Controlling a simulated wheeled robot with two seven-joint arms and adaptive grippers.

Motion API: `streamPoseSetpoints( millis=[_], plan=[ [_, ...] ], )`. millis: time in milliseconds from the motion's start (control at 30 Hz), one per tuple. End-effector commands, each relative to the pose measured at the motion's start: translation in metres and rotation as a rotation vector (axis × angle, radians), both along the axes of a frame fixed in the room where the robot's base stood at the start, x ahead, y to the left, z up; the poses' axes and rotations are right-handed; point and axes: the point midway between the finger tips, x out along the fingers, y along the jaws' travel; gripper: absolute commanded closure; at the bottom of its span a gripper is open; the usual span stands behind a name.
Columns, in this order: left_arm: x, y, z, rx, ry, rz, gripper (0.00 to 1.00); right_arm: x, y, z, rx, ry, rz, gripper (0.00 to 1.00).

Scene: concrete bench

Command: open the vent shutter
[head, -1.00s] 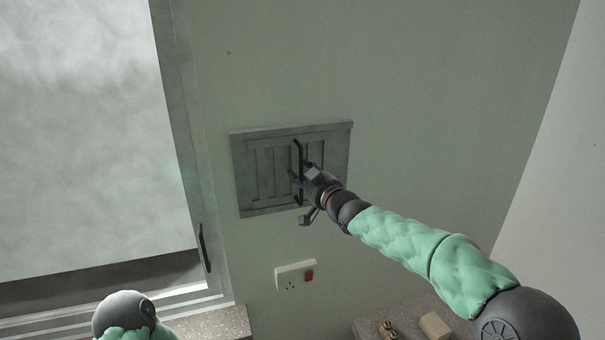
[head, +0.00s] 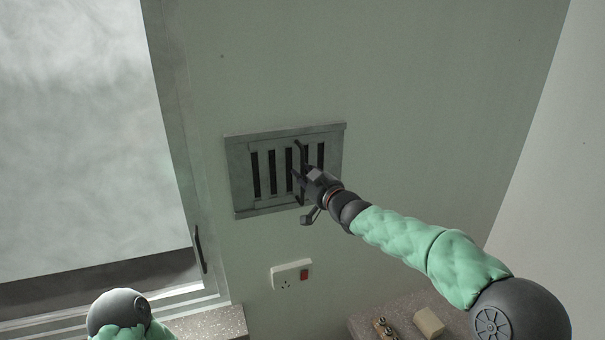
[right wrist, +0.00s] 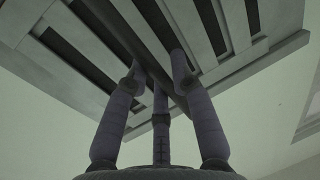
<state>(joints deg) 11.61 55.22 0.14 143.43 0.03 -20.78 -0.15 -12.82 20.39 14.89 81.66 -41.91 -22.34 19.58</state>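The vent shutter (head: 238,172) is a grey rectangular panel on the green wall. Several dark vertical slots show open across it. A dark upright bar handle (head: 298,149) stands out from its face, right of the middle. My right gripper (head: 304,178) is at this handle. In the right wrist view the handle (right wrist: 122,32) runs diagonally between the fingers of the right gripper (right wrist: 158,88), which are closed around it. The slotted vent shutter also shows behind it there (right wrist: 60,62). My left gripper is out of view; only a part of my left arm shows at the lower left.
A white wall socket with a red switch (head: 291,274) is below the vent. A large window (head: 90,120) with a dark handle is on the left. A small block (head: 429,321) and small brown items (head: 383,328) lie on the speckled bench at the bottom.

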Motion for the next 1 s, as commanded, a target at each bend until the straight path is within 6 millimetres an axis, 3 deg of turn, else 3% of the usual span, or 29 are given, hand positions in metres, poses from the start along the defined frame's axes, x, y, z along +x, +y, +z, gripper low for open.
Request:
streamPoseSetpoints(
  millis=[467,1000],
  plan=[
    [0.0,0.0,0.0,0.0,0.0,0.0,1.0,-0.004,-0.002,0.0,0.0,0.001,0.0,0.57],
    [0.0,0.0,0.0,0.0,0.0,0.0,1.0,-0.074,-0.042,0.0,0.0,0.0,-0.002,0.57]
  ],
)
